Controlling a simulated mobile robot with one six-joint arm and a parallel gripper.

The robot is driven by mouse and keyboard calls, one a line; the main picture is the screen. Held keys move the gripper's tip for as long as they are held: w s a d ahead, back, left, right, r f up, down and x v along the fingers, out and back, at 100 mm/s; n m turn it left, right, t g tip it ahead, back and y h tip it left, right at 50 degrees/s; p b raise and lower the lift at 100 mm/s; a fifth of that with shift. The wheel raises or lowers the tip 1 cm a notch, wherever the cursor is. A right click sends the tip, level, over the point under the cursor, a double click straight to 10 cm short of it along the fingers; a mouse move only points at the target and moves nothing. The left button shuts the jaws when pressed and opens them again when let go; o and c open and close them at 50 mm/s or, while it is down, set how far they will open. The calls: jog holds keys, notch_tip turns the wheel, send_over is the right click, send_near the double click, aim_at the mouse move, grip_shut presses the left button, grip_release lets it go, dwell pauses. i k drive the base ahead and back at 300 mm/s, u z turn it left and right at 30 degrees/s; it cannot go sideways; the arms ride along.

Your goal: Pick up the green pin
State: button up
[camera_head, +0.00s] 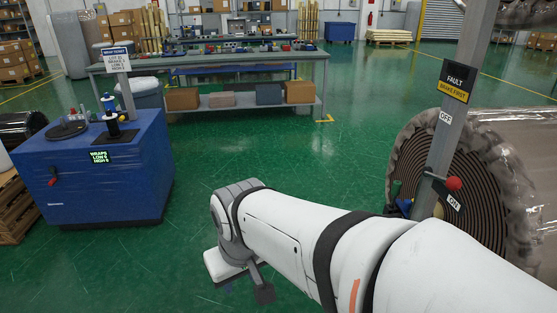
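A small upright green piece (396,189), which looks like the green pin, stands at the right beside the lever post. Its lower end is hard to make out among small blue and yellow parts. My white arm reaches in from the lower right and bends down at a grey joint. A dark part at its far end, seemingly my gripper (263,292), shows low in the middle over the floor. It is well left of the green piece and apart from it. The arm hides most of the gripper, so its fingers and anything between them cannot be made out.
The lever post (440,150) has a red-knobbed lever (453,184) and FAULT, OFF and ON signs. A large wrapped roll (480,180) stands behind it. A blue cabinet (95,175) with a display and black spool stands left. A workbench (240,62) is behind. Green floor between is clear.

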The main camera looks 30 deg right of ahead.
aim_at(397, 185)
jog(key=u, duration=0.15)
jog(key=i, duration=2.55)
jog(key=z, duration=3.95)
jog(key=i, duration=1)
